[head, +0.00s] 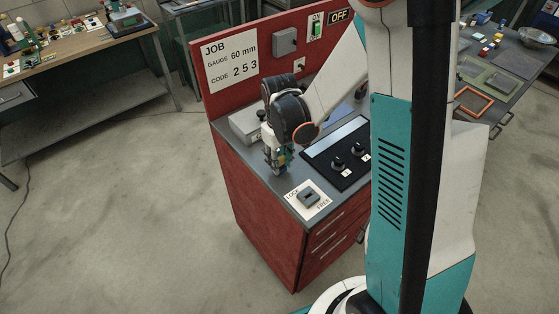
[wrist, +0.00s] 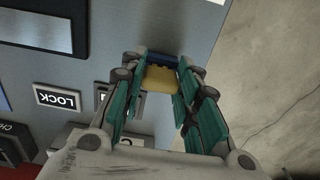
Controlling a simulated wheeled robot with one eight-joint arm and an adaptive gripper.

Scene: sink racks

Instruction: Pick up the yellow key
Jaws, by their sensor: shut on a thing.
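The yellow key (wrist: 160,79) shows as a yellow block between my fingers in the wrist view. My gripper (wrist: 162,68) is shut on it. A blue piece (wrist: 158,58) shows just beyond the yellow, near the fingertips; I cannot tell whether it belongs to the key. In the head view, my gripper (head: 277,170) points down over the left part of the grey top of the red cabinet. The key is small and mostly hidden there. I cannot tell whether it touches the top.
A white LOCK/FREE plate (head: 320,207) with a dark square fitting lies at the cabinet's front corner. A black panel (head: 345,172) with two knobs is to the right of my gripper. A grey box (head: 241,126) is behind it, before the red backboard (head: 258,75).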

